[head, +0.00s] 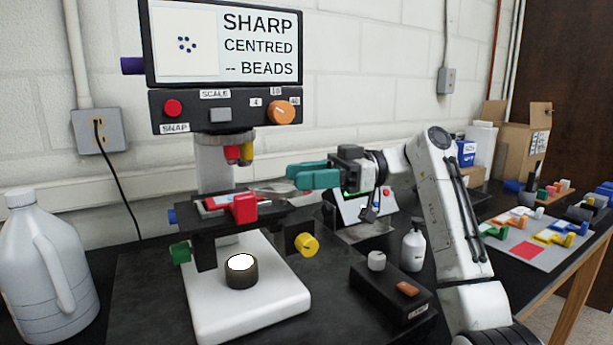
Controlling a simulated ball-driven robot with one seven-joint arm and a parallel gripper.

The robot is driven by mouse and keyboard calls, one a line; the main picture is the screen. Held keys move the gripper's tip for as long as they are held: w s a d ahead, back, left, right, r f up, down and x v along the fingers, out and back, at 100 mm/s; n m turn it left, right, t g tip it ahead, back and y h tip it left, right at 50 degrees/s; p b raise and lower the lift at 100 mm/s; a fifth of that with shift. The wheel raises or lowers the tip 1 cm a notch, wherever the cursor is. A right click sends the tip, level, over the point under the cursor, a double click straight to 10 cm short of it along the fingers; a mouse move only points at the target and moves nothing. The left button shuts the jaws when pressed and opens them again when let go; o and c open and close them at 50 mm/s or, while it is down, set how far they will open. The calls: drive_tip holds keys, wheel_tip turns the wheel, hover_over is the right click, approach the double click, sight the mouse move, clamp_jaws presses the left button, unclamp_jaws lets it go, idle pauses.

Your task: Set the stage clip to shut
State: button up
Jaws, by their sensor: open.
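A microscope stands on the bench, with a dark stage (190,226) above its white base. A red block (243,207), apparently the stage clip, sits at the stage's front right part. Whether it is open or shut is hard to tell. My gripper (291,175), with teal fingers, is open and empty. It points left, above and to the right of the red block, apart from it. The fingers overlap in this view, so their gap is hard to see.
The objective turret (238,150) hangs above the stage. Yellow (306,244) and green (180,253) knobs stick out below it. A black box (392,297) and white bottle (413,247) stand right of the base. A large jug (42,258) is at left.

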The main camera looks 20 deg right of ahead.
drive_tip(key=d+b, duration=0.1)
drive_tip(key=d, duration=0.9)
drive_tip(key=shift+s+d, duration=0.35)
